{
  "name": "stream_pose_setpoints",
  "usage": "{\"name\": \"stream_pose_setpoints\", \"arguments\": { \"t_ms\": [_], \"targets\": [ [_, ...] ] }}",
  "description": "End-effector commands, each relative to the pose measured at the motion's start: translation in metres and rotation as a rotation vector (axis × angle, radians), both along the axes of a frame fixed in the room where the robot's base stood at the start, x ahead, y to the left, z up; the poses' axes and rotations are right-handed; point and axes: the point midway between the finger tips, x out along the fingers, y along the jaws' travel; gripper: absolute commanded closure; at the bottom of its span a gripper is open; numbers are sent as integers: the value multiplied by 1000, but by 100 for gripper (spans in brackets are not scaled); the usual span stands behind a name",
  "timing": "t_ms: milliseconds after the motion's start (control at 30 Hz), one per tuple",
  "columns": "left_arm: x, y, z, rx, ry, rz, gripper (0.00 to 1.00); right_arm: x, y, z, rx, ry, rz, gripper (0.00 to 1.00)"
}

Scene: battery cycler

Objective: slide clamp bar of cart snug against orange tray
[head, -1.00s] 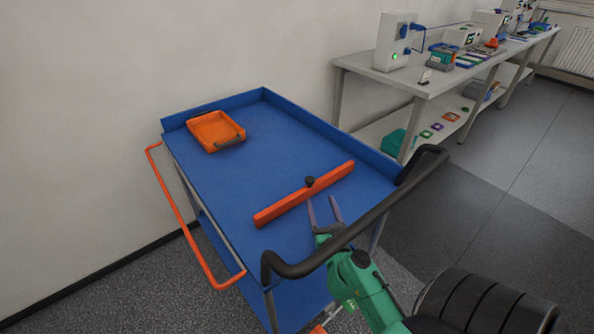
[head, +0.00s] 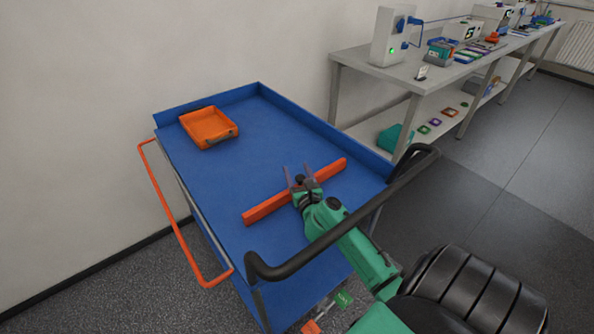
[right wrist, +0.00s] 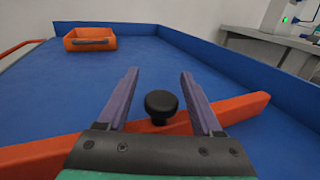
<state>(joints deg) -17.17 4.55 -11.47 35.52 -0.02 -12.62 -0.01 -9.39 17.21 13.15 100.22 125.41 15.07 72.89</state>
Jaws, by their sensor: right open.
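The orange tray (head: 208,128) sits at the far left corner of the blue cart top (head: 228,172); it also shows in the right wrist view (right wrist: 90,40). The orange-red clamp bar (head: 268,206) lies across the cart nearer the handle, with a wide gap of bare blue between it and the tray. My right gripper (head: 300,172) is open over the bar. In the right wrist view its fingers (right wrist: 158,78) stand on either side of the bar's black knob (right wrist: 161,104), apart from it. My left gripper is not in view.
An orange side rail (head: 172,205) runs along the left. Raised blue walls edge the far and right sides. A grey workbench (head: 410,78) with devices stands behind.

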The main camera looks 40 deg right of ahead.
Motion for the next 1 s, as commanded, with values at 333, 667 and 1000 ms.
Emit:
{"name": "stream_pose_setpoints", "arguments": {
  "t_ms": [333,667,1000],
  "targets": [
    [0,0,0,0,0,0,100,2,-1,0,0,0,0,71],
    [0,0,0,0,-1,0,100,1,0,0,0,0,1,100],
    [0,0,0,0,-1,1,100,1,0,0,0,0,1,100]
  ]
}}
